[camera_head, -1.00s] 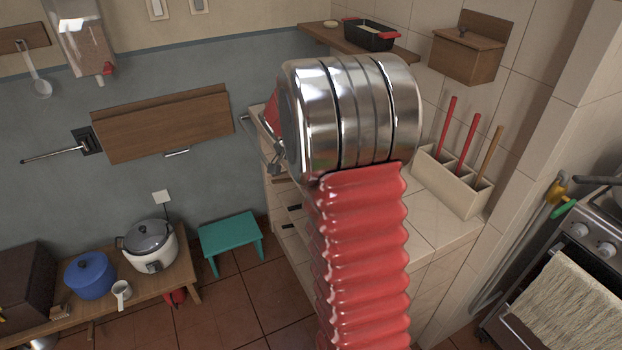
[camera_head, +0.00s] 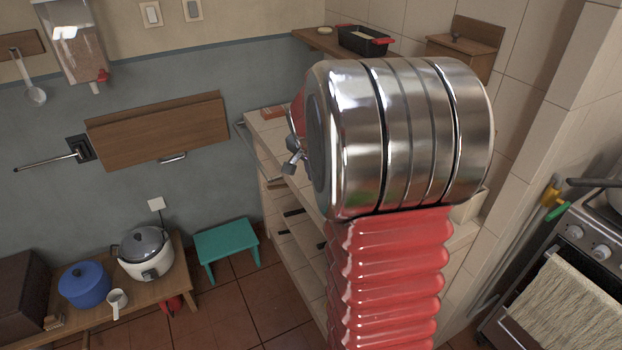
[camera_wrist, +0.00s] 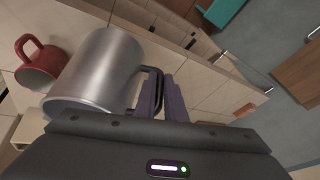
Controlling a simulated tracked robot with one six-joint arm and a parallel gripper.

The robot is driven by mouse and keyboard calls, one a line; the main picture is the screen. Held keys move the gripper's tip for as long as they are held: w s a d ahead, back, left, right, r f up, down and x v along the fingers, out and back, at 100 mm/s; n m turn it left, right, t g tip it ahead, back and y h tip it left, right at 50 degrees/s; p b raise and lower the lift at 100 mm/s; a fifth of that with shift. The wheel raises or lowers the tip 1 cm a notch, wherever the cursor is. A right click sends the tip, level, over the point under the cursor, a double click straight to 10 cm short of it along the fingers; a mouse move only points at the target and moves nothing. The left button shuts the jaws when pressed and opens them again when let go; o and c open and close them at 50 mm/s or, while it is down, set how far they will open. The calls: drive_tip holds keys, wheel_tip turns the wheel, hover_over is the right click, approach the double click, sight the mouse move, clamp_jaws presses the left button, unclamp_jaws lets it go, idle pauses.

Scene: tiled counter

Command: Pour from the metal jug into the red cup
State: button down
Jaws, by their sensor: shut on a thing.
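In the wrist view the metal jug (camera_wrist: 98,78) is a plain silver-grey vessel with a dark handle (camera_wrist: 153,82) on its right side. My gripper (camera_wrist: 164,98) is shut on this handle. I cannot tell whether the jug's base touches the counter. The red cup (camera_wrist: 38,68) stands on the tiled counter to the left of the jug in the wrist view, close beside it, with its handle turned away from my gripper. The insides of both vessels are not clearly seen.
The tiled counter (camera_wrist: 200,85) has bare room on the right in the wrist view. In the head view a wall shelf (camera_head: 320,42) holds a black pan (camera_head: 363,42). A teal stool (camera_head: 226,240) stands on the floor, and a stove (camera_head: 580,262) is at the right.

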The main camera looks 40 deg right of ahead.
drive_tip(key=shift+t, duration=0.6)
drive_tip(key=shift+s+d+r, duration=0.3)
drive_tip(key=shift+s+r, duration=0.55)
drive_tip(key=shift+r, duration=0.1)
drive_tip(key=shift+s+d+r, duration=0.3)
drive_tip(key=shift+s+r, duration=0.55)
drive_tip(key=shift+r, duration=0.1)
drive_tip(key=shift+f+m+t+y, duration=0.4)
drive_tip(key=shift+f+t+y, duration=0.1)
drive_tip(key=shift+f+t, duration=0.35)
drive_tip(key=shift+s+r+t, duration=0.15)
drive_tip(key=shift+r+t, duration=0.1)
drive_tip(key=shift+r, duration=0.05)
drive_tip(key=shift+s+d+r+t, duration=0.1)
drive_tip(key=shift+r+t, duration=0.25)
drive_tip(key=shift+t, duration=0.05)
drive_tip(key=shift+s+d+r+m+t+y, duration=0.1)
drive_tip(key=shift+s+r+m+t+y, duration=0.25)
drive_tip(key=shift+t, duration=0.35)
drive_tip(key=shift+s+d+r+m+t+y, duration=0.2)
drive_tip(key=shift+s+r+t, duration=0.35)
drive_tip(key=shift+t, duration=0.2)
drive_tip(key=shift+s+d+r+m+t+y, duration=0.15)
drive_tip(key=shift+s+r+t, duration=0.25)
drive_tip(key=shift+r+t, duration=0.3)
drive_tip(key=shift+s+d+t, duration=0.1)
drive_tip(key=shift+s+t, duration=0.15)
